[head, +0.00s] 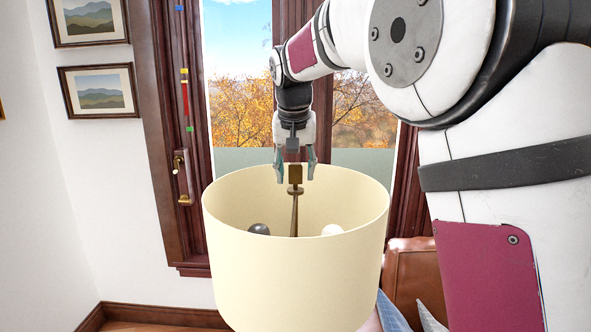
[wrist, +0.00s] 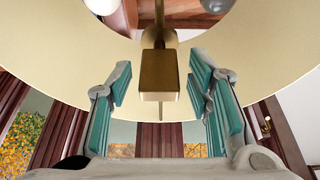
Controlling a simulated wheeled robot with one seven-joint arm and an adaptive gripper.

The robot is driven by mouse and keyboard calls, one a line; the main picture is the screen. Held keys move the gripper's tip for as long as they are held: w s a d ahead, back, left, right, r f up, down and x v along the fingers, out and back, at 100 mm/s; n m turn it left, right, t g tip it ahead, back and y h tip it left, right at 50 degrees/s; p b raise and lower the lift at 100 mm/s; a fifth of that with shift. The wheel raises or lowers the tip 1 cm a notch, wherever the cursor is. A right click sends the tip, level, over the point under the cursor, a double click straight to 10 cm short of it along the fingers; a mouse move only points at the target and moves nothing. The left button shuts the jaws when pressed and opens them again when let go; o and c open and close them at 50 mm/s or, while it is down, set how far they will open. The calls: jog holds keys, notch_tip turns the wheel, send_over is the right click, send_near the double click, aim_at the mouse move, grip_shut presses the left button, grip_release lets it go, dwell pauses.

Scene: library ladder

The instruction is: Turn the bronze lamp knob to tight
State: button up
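The bronze lamp knob (head: 295,175) is a flat block on top of a thin stem in the middle of a large cream lampshade (head: 295,275). In the wrist view the knob (wrist: 158,75) lies between the two teal finger pads, with a gap on both sides. My gripper (head: 295,178) points down over the shade's open top, its fingers on either side of the knob. It also shows in the wrist view (wrist: 160,90), open and not touching the knob. How tight the knob is cannot be told.
Inside the shade are a dark bulb (head: 259,229) and a white bulb (head: 332,230). The shade's rim surrounds the gripper's fingertips. Behind is a window with a wooden frame (head: 165,130). A brown leather chair (head: 408,275) with blue cushions stands at lower right.

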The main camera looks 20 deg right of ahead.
jog(key=shift+r, duration=0.1)
jog(key=v, duration=1.1)
jog(key=shift+s+r, duration=0.25)
jog(key=shift+r, duration=0.1)
jog(key=shift+a, duration=0.1)
jog(key=s+f+n+b, duration=0.1)
jog(key=s+f+n, duration=0.1)
jog(key=s+f, duration=0.8)
jog(key=s+d+f+n+t+y+b, duration=0.1)
jog(key=s+f+b, duration=0.1)
jog(key=s+f, duration=0.9)
jog(key=s, duration=0.6)
jog(key=shift+s+d+n, duration=0.25)
jog(key=shift+s+n, duration=0.05)
jog(key=shift+n, duration=0.1)
